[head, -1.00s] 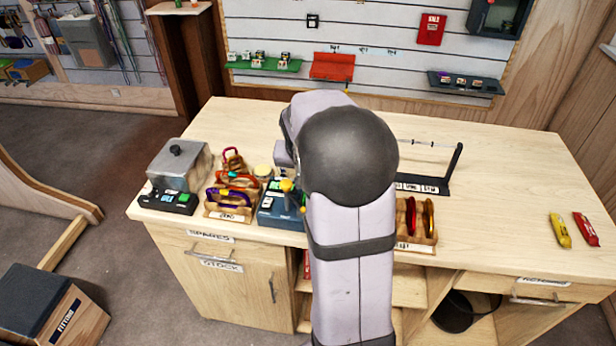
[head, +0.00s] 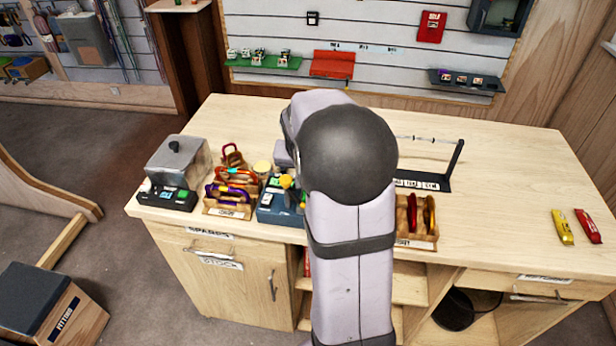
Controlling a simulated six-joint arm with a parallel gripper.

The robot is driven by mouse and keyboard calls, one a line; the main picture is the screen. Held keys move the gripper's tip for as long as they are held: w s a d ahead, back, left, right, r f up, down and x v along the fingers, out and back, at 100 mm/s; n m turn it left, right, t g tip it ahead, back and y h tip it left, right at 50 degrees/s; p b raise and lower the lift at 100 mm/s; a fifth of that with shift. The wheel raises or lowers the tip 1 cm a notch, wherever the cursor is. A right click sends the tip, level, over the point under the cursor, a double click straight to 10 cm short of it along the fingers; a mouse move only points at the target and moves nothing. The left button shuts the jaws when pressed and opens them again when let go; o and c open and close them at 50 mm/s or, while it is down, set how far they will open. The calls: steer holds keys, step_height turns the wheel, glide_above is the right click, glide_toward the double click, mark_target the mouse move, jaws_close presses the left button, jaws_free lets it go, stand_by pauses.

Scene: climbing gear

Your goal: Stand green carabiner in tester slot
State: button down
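The tester appears to be the blue-grey box (head: 268,213) with a yellow knob (head: 286,181) near the front edge of the bench. My arm covers its right side, and I cannot make out its slot. I cannot pick out a green carabiner; it may be hidden behind my arm. My gripper is hidden behind my own arm, which fills the middle of the head view, so its fingers and anything in them do not show.
Left of the tester, a wooden rack (head: 222,210) holds purple, orange and red carabiners. A lidded grey box (head: 178,165) and a dark device (head: 166,199) stand further left. Right of my arm are another carabiner rack (head: 428,238) and a black stand (head: 450,170). The right bench top is mostly clear.

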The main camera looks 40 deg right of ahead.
steer(key=shift+f, duration=0.4)
steer(key=c, duration=1.8)
jaws_free()
steer(key=shift+o, duration=0.2)
steer(key=shift+r, duration=0.1)
steer(key=shift+b+v, duration=1.05)
steer(key=shift+v, duration=2.6)
steer(key=shift+s+a+r+g+p, duration=0.1)
steer(key=shift+s+a+g+p, duration=0.15)
steer(key=shift+s+p, duration=0.2)
steer(key=s+a+m+g+p, duration=0.1)
steer(key=s+a+g+p, duration=0.35)
steer(key=s, duration=0.55)
steer(key=s+a+f+n+t+y+b, duration=0.1)
steer(key=s+a+f+n+b, duration=0.1)
steer(key=a+f+n, duration=0.3)
steer(key=s+a+f+n+y+b, duration=0.2)
steer(key=s+a+f+n+b, duration=0.1)
steer(key=a+f, duration=0.6)
steer(key=shift+s+a+n+t, duration=0.4)
steer(key=shift+s+a+n, duration=0.3)
steer(key=shift+n, duration=0.3)
